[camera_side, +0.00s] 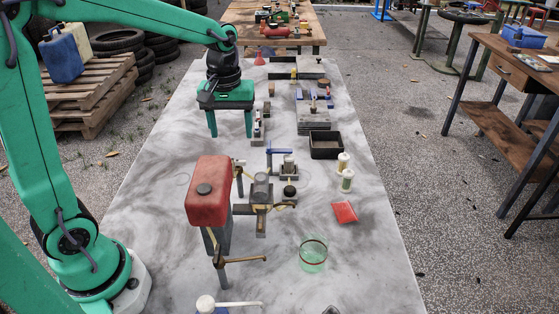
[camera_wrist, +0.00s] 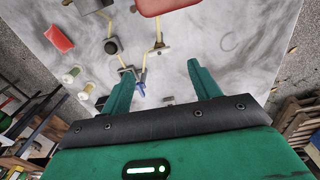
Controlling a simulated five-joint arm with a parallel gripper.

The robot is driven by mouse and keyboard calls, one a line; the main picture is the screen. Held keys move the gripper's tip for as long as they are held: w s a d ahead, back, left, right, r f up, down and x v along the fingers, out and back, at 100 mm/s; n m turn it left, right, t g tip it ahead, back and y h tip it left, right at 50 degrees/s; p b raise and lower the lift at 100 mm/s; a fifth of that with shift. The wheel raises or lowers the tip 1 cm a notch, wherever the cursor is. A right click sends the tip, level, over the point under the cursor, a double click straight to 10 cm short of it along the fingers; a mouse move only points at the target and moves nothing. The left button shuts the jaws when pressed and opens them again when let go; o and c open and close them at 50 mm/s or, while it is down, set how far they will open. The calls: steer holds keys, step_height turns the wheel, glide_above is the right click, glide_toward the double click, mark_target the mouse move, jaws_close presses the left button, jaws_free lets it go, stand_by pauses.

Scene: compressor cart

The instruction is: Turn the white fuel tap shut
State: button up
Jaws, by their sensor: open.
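A small tap with a pale handle (camera_side: 239,163) stands just behind the red tank (camera_side: 208,190), partly hidden by it, and likely shows in the wrist view (camera_wrist: 159,48). A clearer white lever with a round white knob (camera_side: 207,304) lies at the bottom edge of the side view, cut off by the frame. I cannot tell for sure which is the white fuel tap. My gripper (camera_side: 230,122) points down, open and empty, above the mat behind the tank. In the wrist view its two green fingers (camera_wrist: 160,68) are spread apart, touching nothing.
A blue lever (camera_side: 278,151), a brass-coloured lever (camera_side: 245,259) and yellow pipework stand around the tank. A black tray (camera_side: 326,145), two spools (camera_side: 345,172), a red packet (camera_side: 344,212) and a green glass bowl (camera_side: 313,254) lie to the right. The mat's left side is clear.

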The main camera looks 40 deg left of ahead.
mark_target(237, 161)
steer(key=shift+w+a+f+n, duration=0.15)
steer(key=shift+w+f+n, duration=0.15)
steer(key=shift+w+f, duration=0.15)
steer(key=shift+f, duration=3.9)
steer(key=c, duration=1)
